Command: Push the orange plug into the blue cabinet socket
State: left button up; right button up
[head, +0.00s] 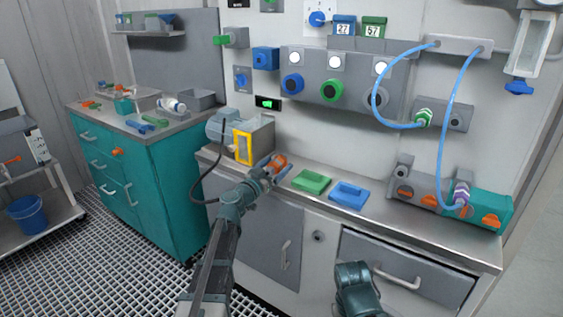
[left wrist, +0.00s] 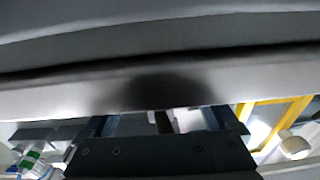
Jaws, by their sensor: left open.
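An orange plug-like piece (head: 278,161) is at the tip of my left gripper (head: 268,166), over the back left of the steel counter. The left gripper is open; I cannot tell whether its fingers touch the orange piece. A black cable (head: 193,188) loops from the grey-blue pump down towards the left gripper. A blue square box (head: 265,58), possibly the socket, is on the wall above the pump. In the left wrist view the dark gripper body (left wrist: 160,157) is under a large grey surface, and no orange shows. My right gripper's fingers are out of view.
The pump (head: 222,127) with its yellow frame (head: 243,148) stands close to the left gripper. A green tray (head: 312,182) and a blue tray (head: 349,195) lie to the right. A teal drawer cabinet (head: 160,185) stands left. Blue hoses (head: 459,95) hang at the right.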

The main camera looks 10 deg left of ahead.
aim_at(268, 173)
pick_arm(q)
jog(key=shift+c, duration=0.3)
grip_shut()
dwell(0.6)
jog(key=shift+s+a, duration=0.1)
jog(key=shift+s, duration=0.1)
jog(key=shift+v, duration=2.95)
